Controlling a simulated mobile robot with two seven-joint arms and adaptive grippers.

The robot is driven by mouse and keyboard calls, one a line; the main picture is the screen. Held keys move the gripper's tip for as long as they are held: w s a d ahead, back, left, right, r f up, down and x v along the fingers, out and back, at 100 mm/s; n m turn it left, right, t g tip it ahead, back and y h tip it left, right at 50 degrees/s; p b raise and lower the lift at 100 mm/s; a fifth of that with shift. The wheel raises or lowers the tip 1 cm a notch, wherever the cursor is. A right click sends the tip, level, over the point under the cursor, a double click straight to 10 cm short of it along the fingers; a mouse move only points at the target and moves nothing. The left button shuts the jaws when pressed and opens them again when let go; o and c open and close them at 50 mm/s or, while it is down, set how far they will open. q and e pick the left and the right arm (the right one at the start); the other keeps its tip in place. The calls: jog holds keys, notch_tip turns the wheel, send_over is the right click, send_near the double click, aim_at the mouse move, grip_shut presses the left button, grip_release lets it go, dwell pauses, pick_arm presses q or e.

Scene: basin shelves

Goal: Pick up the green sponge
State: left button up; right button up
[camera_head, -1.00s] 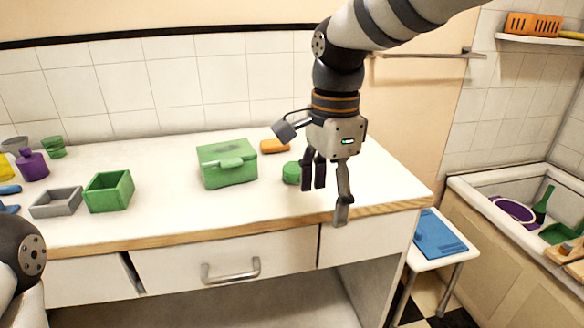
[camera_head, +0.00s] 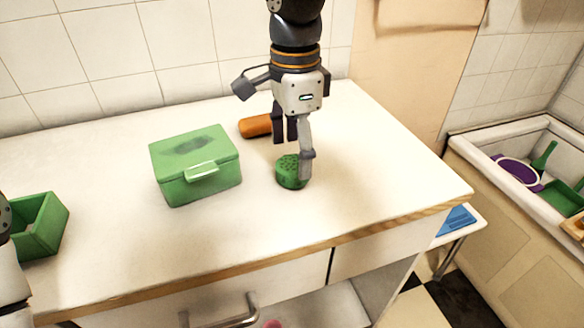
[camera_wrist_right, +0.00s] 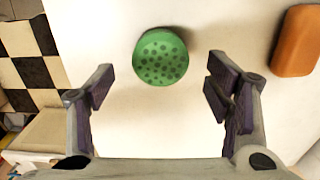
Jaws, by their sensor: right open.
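The green sponge (camera_head: 290,172) is a small round block with dark spots, resting on the white counter (camera_head: 330,210). My right gripper (camera_head: 292,152) points down just above and beside it, and one finger overlaps its right edge in the head view. In the right wrist view the sponge (camera_wrist_right: 160,57) lies ahead of the open fingers (camera_wrist_right: 160,92), centred between them, with nothing held. My left gripper is not in view; only a part of my left arm shows at the left edge.
An orange block (camera_head: 256,126) lies behind the sponge and also shows in the wrist view (camera_wrist_right: 296,42). A lidded green box (camera_head: 208,180) stands to the left. An open green bin (camera_head: 40,228) is farther left. The counter's front edge (camera_head: 370,232) is clear.

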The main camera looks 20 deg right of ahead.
aim_at(293, 163)
notch_tip(293, 163, down, 4)
jog(key=shift+a+r, duration=0.1)
jog(key=shift+r, duration=0.05)
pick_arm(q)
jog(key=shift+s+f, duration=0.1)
pick_arm(e)
jog(key=c, duration=1)
notch_tip(293, 163, up, 3)
jog(key=shift+w, duration=0.1)
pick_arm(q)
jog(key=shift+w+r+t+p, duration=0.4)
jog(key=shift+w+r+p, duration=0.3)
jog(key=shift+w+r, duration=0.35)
pick_arm(e)
jog(key=s+a+r, duration=0.2)
jog(key=s+r, duration=0.1)
jog(key=s, duration=0.1)
jog(key=s+a+r, duration=0.2)
jog(key=s+r, duration=0.1)
jog(key=s, duration=0.1)
jog(key=s+a+r, duration=0.2)
jog(key=s+r, duration=0.2)
jog(key=shift+s+a, duration=0.25)
jog(key=shift+a, duration=0.05)
